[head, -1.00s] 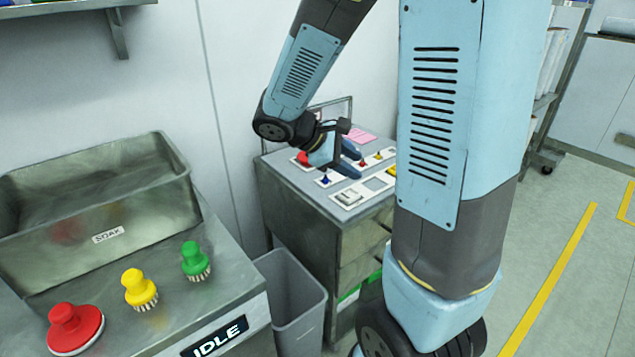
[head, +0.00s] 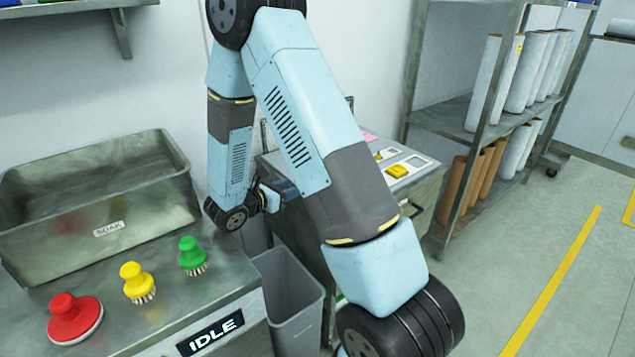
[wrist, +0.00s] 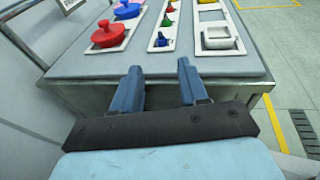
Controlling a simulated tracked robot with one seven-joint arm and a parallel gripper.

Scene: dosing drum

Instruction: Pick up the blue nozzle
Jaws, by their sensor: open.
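The blue nozzle (wrist: 163,42) is a small pointed piece at the near end of a white strip. Green, red and other small nozzles stand behind it in the same row. In the wrist view my gripper (wrist: 159,72) is open and empty, its two blue fingers pointing toward the cabinet top. The nozzle lies beyond the fingertips, roughly in line with the gap between them, and nothing touches it. In the head view my arm hides the nozzle, and the fingers do not show clearly.
A red knob (wrist: 107,34) and a blue knob (wrist: 128,9) sit left of the nozzle row. A white square piece (wrist: 217,35) sits to the right. In the head view a grey bin (head: 290,300) stands before the cabinet, beside a counter with brushes and a soak basin (head: 100,255).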

